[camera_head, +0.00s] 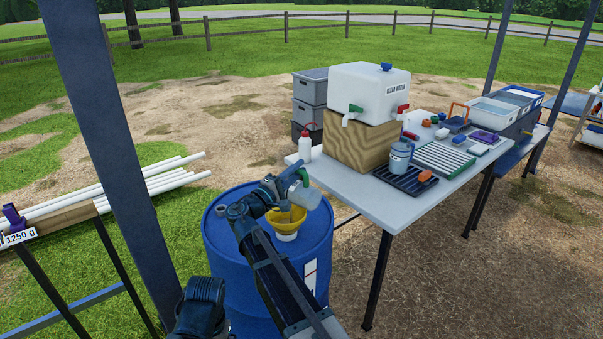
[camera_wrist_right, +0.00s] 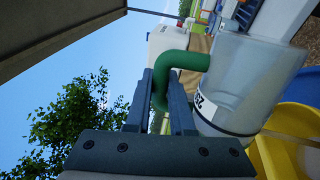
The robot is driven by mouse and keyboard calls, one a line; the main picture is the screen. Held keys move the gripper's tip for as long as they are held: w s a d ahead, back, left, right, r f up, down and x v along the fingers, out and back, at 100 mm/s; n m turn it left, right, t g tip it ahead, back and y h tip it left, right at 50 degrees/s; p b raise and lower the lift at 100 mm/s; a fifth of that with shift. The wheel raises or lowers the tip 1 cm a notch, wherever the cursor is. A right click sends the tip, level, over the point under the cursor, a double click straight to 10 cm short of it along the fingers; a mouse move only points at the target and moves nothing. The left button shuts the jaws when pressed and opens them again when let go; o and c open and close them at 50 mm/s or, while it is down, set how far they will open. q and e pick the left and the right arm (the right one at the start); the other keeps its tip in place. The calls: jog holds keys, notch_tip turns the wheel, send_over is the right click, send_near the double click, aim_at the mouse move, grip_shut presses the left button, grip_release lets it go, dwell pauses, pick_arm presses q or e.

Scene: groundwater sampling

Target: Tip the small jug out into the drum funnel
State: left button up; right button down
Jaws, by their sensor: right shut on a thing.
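My right gripper (camera_head: 285,188) is shut on the green handle (camera_wrist_right: 180,62) of the small jug. The small jug (camera_head: 306,195) is grey and translucent, with a white label band. It is held tilted above the yellow funnel (camera_head: 287,222), which sits on top of the blue drum (camera_head: 222,250). In the right wrist view the jug (camera_wrist_right: 250,80) fills the right side, with the yellow funnel (camera_wrist_right: 265,157) close below it. I cannot tell whether liquid is leaving the jug.
A grey table (camera_head: 375,217) right of the drum carries a white water container (camera_head: 368,92) on a wooden block, a white bottle (camera_head: 305,146) and a blue-grey jug (camera_head: 400,156). A dark post (camera_head: 105,130) stands left of the drum. White pipes (camera_head: 160,180) lie on a rack behind it.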

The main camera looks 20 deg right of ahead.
jog(key=shift+w+a+r+n+t+p, duration=0.2)
jog(key=shift+w+a+n, duration=0.1)
jog(key=shift+w+n, duration=0.3)
jog(key=shift+w+a+r+n+t+p, duration=0.1)
jog(key=shift+w+a+r+n+p, duration=0.2)
jog(key=shift+n, duration=0.5)
jog(key=shift+w+f, duration=0.1)
dwell(0.7)
jog(key=shift+s+d+f+m+b, duration=0.2)
jog(key=shift+s+d+m+b, duration=0.1)
jog(key=shift+s+m, duration=0.15)
jog(key=shift+s+d+f+m+b, duration=0.2)
jog(key=shift+s+m+b, duration=0.1)
jog(key=shift+m, duration=0.15)
jog(key=shift+s+d+m, duration=0.15)
jog(key=shift+s+m, duration=0.15)
jog(key=shift+m, duration=0.2)
